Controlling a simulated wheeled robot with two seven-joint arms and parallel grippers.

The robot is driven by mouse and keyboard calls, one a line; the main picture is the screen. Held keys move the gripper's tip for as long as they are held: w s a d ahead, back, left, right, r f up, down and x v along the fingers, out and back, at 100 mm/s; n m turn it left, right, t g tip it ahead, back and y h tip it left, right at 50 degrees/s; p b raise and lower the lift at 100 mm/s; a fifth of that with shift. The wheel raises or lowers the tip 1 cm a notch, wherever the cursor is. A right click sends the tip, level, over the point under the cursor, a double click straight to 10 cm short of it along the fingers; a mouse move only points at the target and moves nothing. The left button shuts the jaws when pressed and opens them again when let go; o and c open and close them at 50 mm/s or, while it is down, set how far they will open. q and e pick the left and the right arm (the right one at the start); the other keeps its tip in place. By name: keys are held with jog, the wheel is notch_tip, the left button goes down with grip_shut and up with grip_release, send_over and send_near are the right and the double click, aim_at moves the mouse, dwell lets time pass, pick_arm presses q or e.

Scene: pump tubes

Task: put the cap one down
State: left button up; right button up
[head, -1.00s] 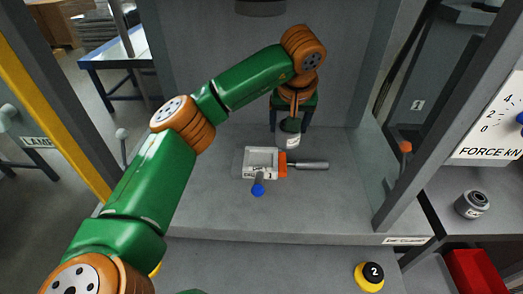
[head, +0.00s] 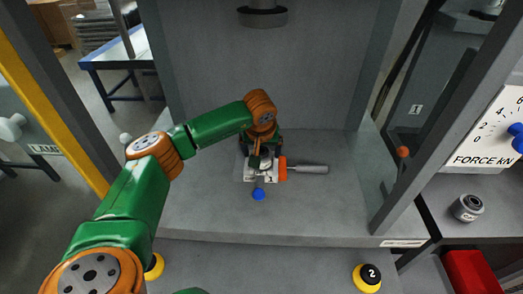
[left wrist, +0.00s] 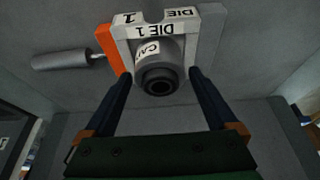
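The cap (left wrist: 160,75) is a grey cylinder with a dark ringed end and a partly readable "CA" label. In the left wrist view it sits at the white and grey die block marked "DIE 1" (left wrist: 172,30). My left gripper (left wrist: 159,72) is open, with one dark finger on each side of the cap and a narrow gap on both sides. In the head view my left gripper (head: 261,157) is low over the die block (head: 262,179) and mostly hides the cap. My right gripper is not in view.
An orange piece and grey cylinder handle (head: 312,169) extend right from the die. A blue knob (head: 258,194) is in front. A press ram (head: 262,14) hangs above. A second grey cap-like part (head: 467,208) stands on the right shelf. A post (head: 432,110) bounds the right side.

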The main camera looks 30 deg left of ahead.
pick_arm(q)
jog(key=shift+r, duration=0.15)
jog(key=v, duration=1.2)
jog(key=shift+b, duration=0.4)
jog(key=shift+w, duration=0.1)
